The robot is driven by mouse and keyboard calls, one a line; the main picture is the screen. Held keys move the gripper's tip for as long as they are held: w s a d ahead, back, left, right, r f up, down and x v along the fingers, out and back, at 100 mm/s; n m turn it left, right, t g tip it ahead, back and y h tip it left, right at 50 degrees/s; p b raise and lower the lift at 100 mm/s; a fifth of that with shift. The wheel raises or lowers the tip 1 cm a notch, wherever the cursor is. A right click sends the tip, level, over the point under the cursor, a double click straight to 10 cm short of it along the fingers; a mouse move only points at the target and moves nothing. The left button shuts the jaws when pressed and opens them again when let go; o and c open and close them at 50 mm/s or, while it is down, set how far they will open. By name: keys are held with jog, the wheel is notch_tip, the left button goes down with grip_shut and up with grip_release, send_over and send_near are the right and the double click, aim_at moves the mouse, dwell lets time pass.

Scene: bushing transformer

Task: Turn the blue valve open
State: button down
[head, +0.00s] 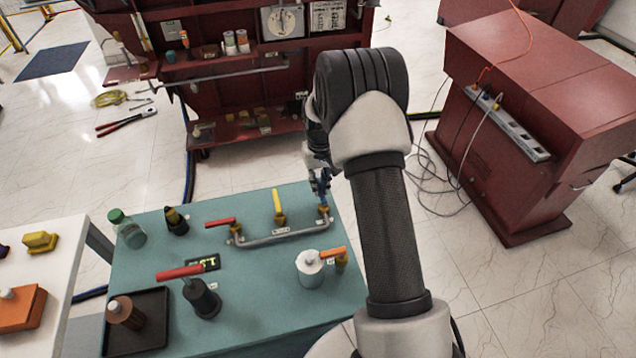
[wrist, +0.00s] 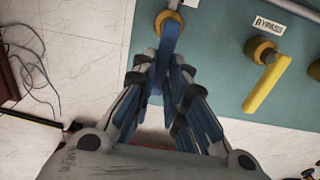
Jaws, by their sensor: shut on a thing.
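The blue valve handle (wrist: 170,38) shows in the wrist view, reaching down from a round yellow valve body (wrist: 169,22) near the top edge. My gripper (wrist: 163,72) is shut on the handle's lower end, near the edge of the teal table. In the head view, my gripper (head: 319,182) is at the right end of the grey pipe (head: 285,237) on the teal table (head: 240,265). My arm partly hides the gripper there, and the blue handle is hard to make out.
A yellow valve handle (head: 277,203) and a red one (head: 220,222) stand along the same pipe, left of my gripper. A red shelf (head: 230,70) is behind the table.

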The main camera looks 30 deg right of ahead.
aim_at(320, 187)
dwell(0.5)
jog(key=c, duration=1.6)
grip_release()
notch_tip(320, 187, up, 12)
